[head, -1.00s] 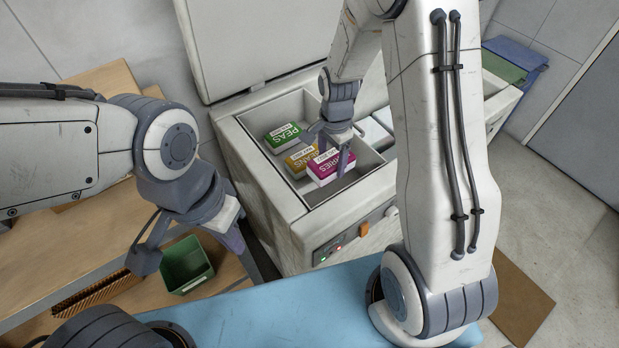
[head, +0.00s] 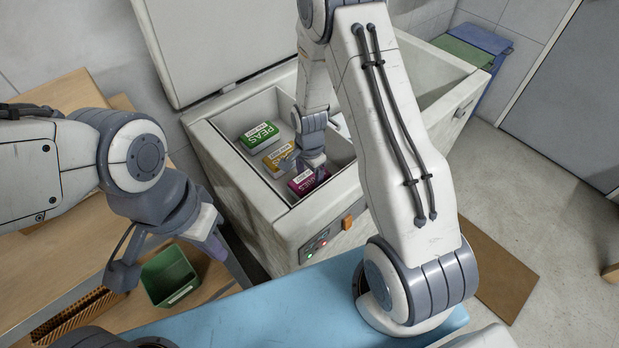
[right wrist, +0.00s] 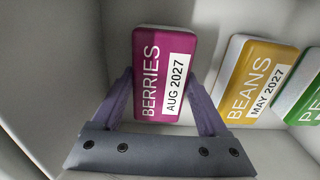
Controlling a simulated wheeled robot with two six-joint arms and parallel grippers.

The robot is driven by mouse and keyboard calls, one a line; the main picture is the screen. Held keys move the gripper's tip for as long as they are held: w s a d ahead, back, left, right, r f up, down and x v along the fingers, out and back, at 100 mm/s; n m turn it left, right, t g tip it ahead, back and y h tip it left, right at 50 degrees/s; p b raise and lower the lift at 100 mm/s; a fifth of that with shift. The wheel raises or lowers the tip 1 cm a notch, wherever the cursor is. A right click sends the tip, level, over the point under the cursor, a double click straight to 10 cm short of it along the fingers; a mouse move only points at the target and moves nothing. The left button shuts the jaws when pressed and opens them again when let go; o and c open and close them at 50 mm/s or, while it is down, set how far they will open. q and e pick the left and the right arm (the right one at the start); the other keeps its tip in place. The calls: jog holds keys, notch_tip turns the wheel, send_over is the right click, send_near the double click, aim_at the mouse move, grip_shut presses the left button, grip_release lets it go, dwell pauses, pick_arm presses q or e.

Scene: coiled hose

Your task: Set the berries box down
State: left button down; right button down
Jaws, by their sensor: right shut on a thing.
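The magenta berries box (head: 303,184) is low inside the near compartment of the open white chest (head: 285,222), close to its front wall. My right gripper (head: 313,170) is shut on it; in the right wrist view the berries box (right wrist: 165,75) lies between the two fingers. Whether its underside touches the compartment floor cannot be told. The yellow beans box (head: 278,158) and green peas box (head: 259,136) lie beside it in a row, with a small gap between berries and beans. My left gripper (head: 168,262) is open and empty, above the wooden bench.
A green bin (head: 170,276) stands by my left gripper on the wooden bench (head: 60,255). The chest's raised lid (head: 215,40) stands behind the compartment. A divider separates the near compartment from the far one. A blue surface (head: 270,300) lies in front of the chest.

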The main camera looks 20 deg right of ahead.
aim_at(309, 178)
jog(key=shift+f, duration=0.15)
grip_release()
notch_tip(309, 178, up, 12)
jog(key=p, duration=0.1)
jog(key=s+a+r+n, duration=0.3)
jog(key=a+r+n, duration=0.1)
jog(key=a+r, duration=0.15)
jog(key=s+a+r+n, duration=0.4)
jog(key=s+n, duration=0.4)
jog(key=s, duration=0.2)
jog(key=s+a+r+n+y, duration=0.1)
jog(key=s+a+r+n, duration=0.3)
jog(key=s+n, duration=0.5)
jog(key=shift+s+a+r, duration=0.15)
jog(key=shift+s+a, duration=0.25)
jog(key=shift+s, duration=0.15)
